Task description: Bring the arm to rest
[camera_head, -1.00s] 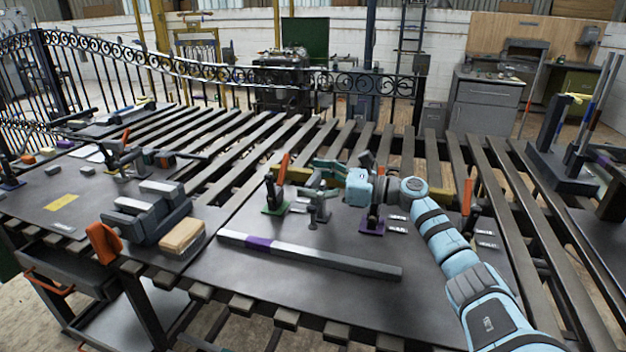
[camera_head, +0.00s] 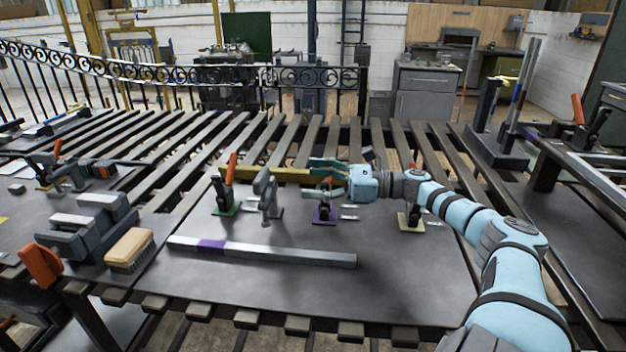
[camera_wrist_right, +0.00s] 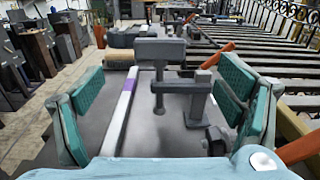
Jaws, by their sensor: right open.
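My right gripper (camera_head: 327,178) is in the head view, above the dark work plate (camera_head: 300,290), with its teal-padded fingers pointing left. It is open and its fingers (camera_wrist_right: 165,105) stand wide apart in the right wrist view, with nothing gripped. A grey upright stop with a block-like head (camera_head: 265,195) stands left of the fingertips. It shows between the fingers, farther ahead, in the right wrist view (camera_wrist_right: 160,52). A clamp on a purple base (camera_head: 325,215) stands just below the fingers; whether they touch it I cannot tell. My left gripper is not in view.
A grey bar with a purple band (camera_head: 270,252) lies along the plate's front. A green-based clamp with an orange handle (camera_head: 226,195) stands left, a cream-based clamp (camera_head: 411,218) under my arm. A brush (camera_head: 130,250) and grey vise (camera_head: 85,228) are at left. The plate's front is clear.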

